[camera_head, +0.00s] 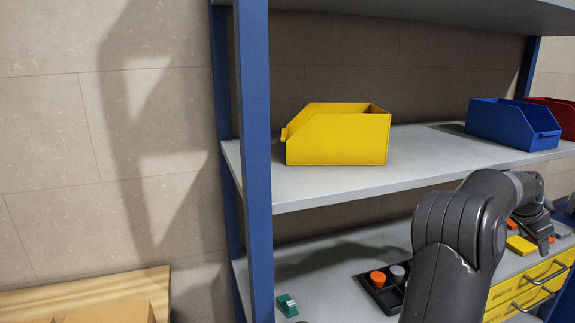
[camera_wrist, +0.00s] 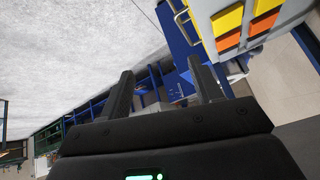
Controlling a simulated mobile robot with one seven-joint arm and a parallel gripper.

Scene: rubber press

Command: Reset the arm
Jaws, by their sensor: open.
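My arm rises in front of the lower shelf in the head view and bends to the right. My gripper (camera_head: 541,232) is at its end, over the right part of the lower shelf and close to the yellow drawers. In the wrist view my gripper (camera_wrist: 162,85) shows two black fingers spread well apart, with nothing between them. It is open and empty. A yellow block (camera_head: 521,245) lies just left of the gripper in the head view. Yellow and orange blocks (camera_wrist: 228,20) show at the top right of the wrist view.
A yellow bin (camera_head: 337,140), a blue bin (camera_head: 512,125) and a red bin (camera_head: 562,115) stand on the upper shelf (camera_head: 290,188). A black tray (camera_head: 378,290) and a green item (camera_head: 288,305) sit on the lower shelf. A blue post (camera_head: 255,160) stands at left. Yellow drawers (camera_head: 520,290) are below right.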

